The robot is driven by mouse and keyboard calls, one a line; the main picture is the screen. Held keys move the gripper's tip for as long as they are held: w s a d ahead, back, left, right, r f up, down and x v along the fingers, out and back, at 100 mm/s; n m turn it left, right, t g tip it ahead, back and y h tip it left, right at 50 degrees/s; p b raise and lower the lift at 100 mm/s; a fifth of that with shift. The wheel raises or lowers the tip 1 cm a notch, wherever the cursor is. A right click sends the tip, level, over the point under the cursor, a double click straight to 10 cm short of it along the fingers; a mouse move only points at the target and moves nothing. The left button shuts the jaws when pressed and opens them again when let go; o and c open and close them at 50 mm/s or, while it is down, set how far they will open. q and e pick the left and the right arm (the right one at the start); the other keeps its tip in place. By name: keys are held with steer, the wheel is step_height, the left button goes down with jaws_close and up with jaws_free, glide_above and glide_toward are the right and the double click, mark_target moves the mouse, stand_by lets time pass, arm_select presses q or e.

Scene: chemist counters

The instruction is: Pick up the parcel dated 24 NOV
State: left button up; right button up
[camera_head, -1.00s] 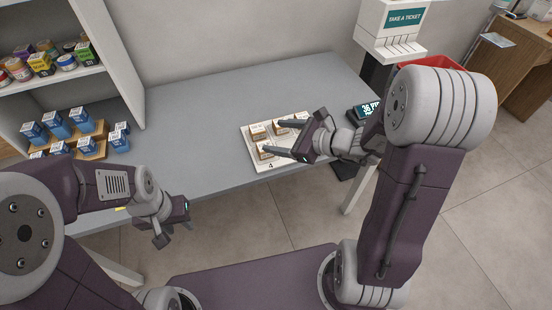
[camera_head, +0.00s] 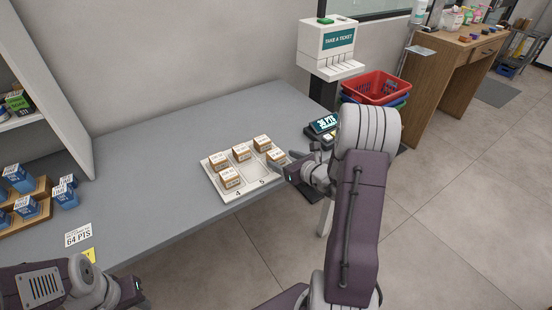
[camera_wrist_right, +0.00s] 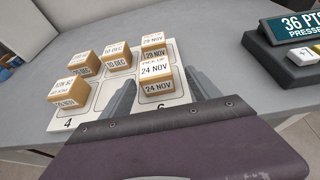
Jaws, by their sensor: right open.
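The parcel dated 24 NOV (camera_wrist_right: 157,84) is a small brown box with white labels, in the front right cell of a white numbered tray (camera_wrist_right: 84,121). In the right wrist view it stands between the two fingers of my open right gripper (camera_wrist_right: 161,80), with no clear contact. In the head view this parcel (camera_head: 275,156) is partly hidden by my right gripper (camera_head: 284,166) at the right side of the tray (camera_head: 218,187). My left gripper (camera_head: 137,292) is low at the lower left, away from the tray; its fingers are unclear.
A similar parcel (camera_wrist_right: 154,51) stands right behind, its small date looking like 29 NOV. A 10 DEC parcel (camera_wrist_right: 117,59) and two others stand left. A points display (camera_head: 323,123) is right of the tray. Blue boxes (camera_head: 65,193) stand left; the counter between is clear.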

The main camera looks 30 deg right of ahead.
mark_target(280, 159)
steer(key=x, duration=0.4)
steer(key=shift+w+a, duration=0.2)
steer(key=shift+a, duration=0.1)
steer(key=shift+s, duration=0.1)
steer(key=shift+c, duration=0.9)
steer(key=c, duration=1.3)
